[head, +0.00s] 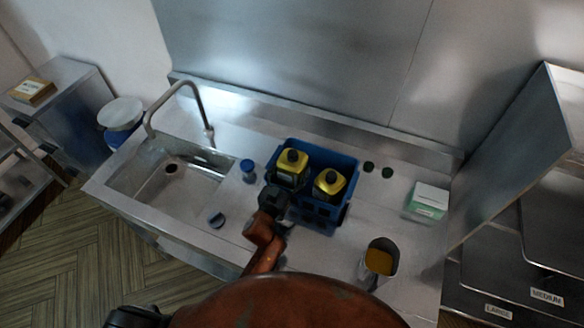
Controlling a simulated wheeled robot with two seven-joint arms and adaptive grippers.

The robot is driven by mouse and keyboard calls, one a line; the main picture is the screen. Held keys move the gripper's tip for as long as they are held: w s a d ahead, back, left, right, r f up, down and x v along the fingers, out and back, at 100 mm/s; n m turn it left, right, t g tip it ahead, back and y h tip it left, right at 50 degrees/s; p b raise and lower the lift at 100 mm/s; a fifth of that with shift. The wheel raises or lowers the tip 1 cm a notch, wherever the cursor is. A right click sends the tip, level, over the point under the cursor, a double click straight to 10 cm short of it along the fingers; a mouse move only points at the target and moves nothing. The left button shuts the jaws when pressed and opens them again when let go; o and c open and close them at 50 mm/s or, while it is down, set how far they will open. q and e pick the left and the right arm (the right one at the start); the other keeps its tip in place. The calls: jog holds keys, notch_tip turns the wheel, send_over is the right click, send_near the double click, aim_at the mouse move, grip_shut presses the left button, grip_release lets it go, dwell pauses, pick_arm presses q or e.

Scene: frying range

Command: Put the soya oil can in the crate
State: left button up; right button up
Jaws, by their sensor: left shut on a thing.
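A blue crate (318,215) stands on the steel counter. Two similar cans with yellow tops and dark caps show at it. The right can (330,183) stands inside the crate. The left can, the soya oil can (291,167), is upright at the crate's left half, and its lower part is hidden. My left gripper (275,196) is at the crate's front left corner, shut on this left can; its fingertips are partly hidden. I cannot tell whether the can rests on the crate floor. My right gripper is not in view.
A sink (165,183) with a tall faucet (190,84) lies left. A blue-capped bottle (248,170) stands left of the crate. A metal container with orange contents (379,262) and a green-white box (428,201) are right. A steel panel rises at right.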

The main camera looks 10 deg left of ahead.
pick_arm(q)
jog(key=shift+s+f, duration=0.1)
jog(key=shift+f, duration=0.4)
jog(key=o, duration=1.2)
jog(key=shift+f, duration=0.1)
jog(key=shift+c, duration=0.2)
jog(key=o, duration=0.3)
jog(key=shift+f, duration=0.15)
jog(key=shift+r, duration=0.2)
jog(key=shift+r+p, duration=0.4)
jog(key=shift+r, duration=0.1)
jog(key=shift+r+b+v, duration=0.15)
jog(key=shift+b+v, duration=0.05)
jog(key=shift+v, duration=2.75)
jog(key=shift+r+b+v, duration=0.2)
jog(key=shift+v, duration=2.75)
